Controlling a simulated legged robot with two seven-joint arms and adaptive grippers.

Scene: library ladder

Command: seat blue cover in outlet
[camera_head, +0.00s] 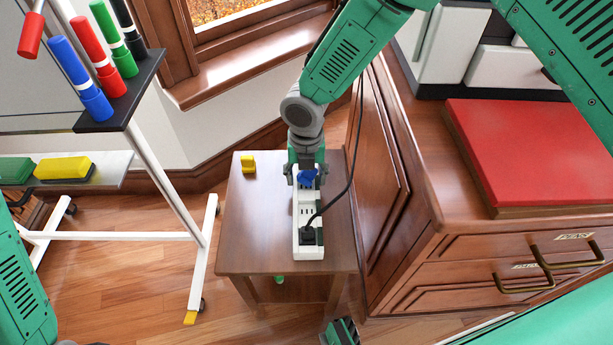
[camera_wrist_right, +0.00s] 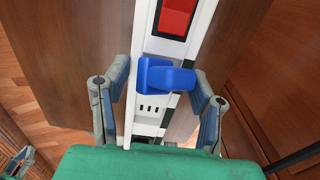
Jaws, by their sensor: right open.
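The blue cover (camera_head: 308,177) is at the far end of the white power strip (camera_head: 311,252) on the small brown table. In the right wrist view, the blue cover (camera_wrist_right: 164,75) lies over the strip (camera_wrist_right: 146,122), between a red switch and several small slots. I cannot tell whether it is fully seated. My right gripper (camera_head: 305,177) is open and points down over it.
A black plug (camera_head: 308,237) with a cord is in the strip's near end. The cord runs up beside my right arm. A yellow piece (camera_head: 248,163) sits at the table's (camera_head: 254,225) far left. A wooden cabinet (camera_head: 400,190) stands close on the right. The table's left side is mostly clear.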

